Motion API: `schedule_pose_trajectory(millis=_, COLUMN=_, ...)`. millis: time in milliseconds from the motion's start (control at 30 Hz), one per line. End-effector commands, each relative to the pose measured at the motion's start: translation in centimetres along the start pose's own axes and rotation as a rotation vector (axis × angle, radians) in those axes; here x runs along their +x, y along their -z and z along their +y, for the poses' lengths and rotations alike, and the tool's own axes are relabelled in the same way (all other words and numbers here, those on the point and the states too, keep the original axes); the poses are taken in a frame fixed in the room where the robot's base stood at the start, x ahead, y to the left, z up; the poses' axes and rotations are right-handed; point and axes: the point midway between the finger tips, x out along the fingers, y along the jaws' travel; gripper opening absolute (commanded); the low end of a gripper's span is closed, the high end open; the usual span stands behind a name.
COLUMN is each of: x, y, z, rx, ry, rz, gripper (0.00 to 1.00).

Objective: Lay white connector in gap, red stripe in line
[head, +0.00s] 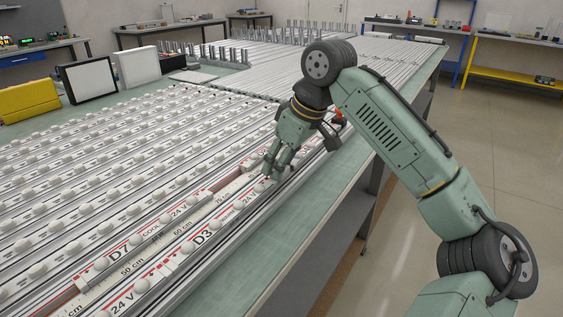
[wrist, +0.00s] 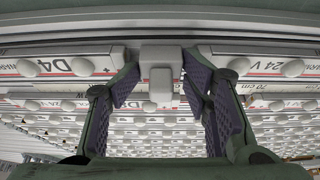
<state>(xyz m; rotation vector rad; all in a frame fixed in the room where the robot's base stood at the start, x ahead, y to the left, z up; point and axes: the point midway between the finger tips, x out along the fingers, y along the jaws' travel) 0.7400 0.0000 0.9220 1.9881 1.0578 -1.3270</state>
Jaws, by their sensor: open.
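In the wrist view a plain white connector (wrist: 161,54) sits between a strip end marked D4 (wrist: 62,66) on the left and one marked 24 V (wrist: 262,66) on the right, at the row's level. No red stripe shows on the connector, while both strips carry one. My gripper (wrist: 161,82) is open, with one dark padded finger on each side of the connector; whether the pads touch it I cannot tell. In the head view my gripper (head: 272,168) is low over the front rows and hides the connector.
More rows of white strips with round knobs (head: 110,155) fill the table to the left. A strip marked D3 (head: 203,237) lies in the near front row. The table's bare green edge (head: 290,230) runs along the right. Framed panels (head: 90,80) stand at the back left.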

Motion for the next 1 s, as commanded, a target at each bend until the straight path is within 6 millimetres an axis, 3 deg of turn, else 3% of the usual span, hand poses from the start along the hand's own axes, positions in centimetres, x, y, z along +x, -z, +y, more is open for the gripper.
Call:
schedule_pose_trajectory(millis=567, x=-0.8, y=0.3, z=0.0, rx=-0.001, ry=-0.003, rz=0.000, gripper=0.51)
schedule_pose_trajectory(millis=667, x=-2.0, y=0.6, z=0.0, rx=-0.001, ry=-0.002, rz=0.001, gripper=0.51)
schedule_pose_trajectory(millis=1000, x=-9.6, y=0.6, z=0.0, rx=-0.002, ry=0.001, rz=0.002, gripper=0.51)
